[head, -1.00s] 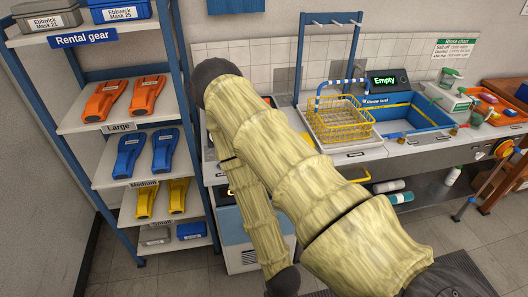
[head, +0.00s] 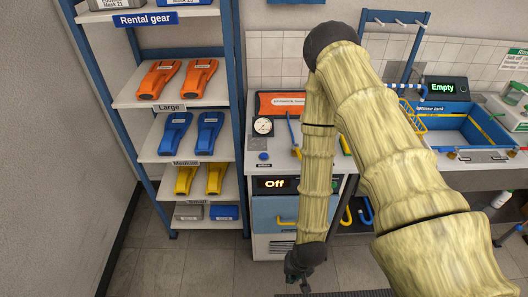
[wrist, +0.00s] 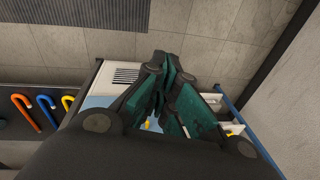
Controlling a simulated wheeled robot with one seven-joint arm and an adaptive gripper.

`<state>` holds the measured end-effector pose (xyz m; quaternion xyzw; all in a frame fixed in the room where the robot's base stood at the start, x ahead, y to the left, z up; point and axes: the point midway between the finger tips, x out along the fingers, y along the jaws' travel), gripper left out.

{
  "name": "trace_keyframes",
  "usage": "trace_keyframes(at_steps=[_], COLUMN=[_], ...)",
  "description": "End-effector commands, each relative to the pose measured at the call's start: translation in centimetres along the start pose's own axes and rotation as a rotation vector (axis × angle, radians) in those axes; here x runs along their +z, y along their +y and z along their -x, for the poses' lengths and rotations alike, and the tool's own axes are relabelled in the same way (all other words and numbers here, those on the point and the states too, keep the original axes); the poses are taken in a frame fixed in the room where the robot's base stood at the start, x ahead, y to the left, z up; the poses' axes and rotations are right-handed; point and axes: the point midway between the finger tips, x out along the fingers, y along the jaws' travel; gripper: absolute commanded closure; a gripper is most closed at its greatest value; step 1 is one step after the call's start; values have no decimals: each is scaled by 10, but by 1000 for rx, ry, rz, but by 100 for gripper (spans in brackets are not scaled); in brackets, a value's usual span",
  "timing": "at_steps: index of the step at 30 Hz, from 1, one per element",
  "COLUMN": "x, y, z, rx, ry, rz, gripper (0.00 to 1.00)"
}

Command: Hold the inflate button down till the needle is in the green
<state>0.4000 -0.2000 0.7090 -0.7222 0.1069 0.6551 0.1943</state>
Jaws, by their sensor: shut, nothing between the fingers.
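A round white pressure gauge (head: 263,126) stands on the testbench in the head view, left of my arm. It is too small to read the needle or a green zone. A small blue button (head: 263,155) sits on the bench top below the gauge, with a tiny label under it. My gripper (head: 299,283) hangs low in front of the bench cabinet, well below and apart from the button. In the wrist view my gripper (wrist: 163,88) is shut and empty, with dark green finger pads together. The button and gauge do not show clearly there.
A display reading "Off" (head: 274,184) is on the bench front. A rental gear shelf (head: 190,100) with fins stands close on the left. A blue sink (head: 465,130) is at the right. Coloured hooks (wrist: 27,110) show in the wrist view. Floor (head: 190,262) in front is clear.

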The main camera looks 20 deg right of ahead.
Motion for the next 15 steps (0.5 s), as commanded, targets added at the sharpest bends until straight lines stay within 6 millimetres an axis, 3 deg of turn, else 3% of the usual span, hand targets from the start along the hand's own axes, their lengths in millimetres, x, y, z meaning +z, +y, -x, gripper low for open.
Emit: trace_keyframes(at_steps=[1, 6, 15], x=[-24, -95, -219], y=[-18, -68, -135], z=[13, 40, 113], rx=[-38, -159, -383], ry=[24, 70, 90], rz=[-93, -395, -861], gripper=[100, 100, 100])
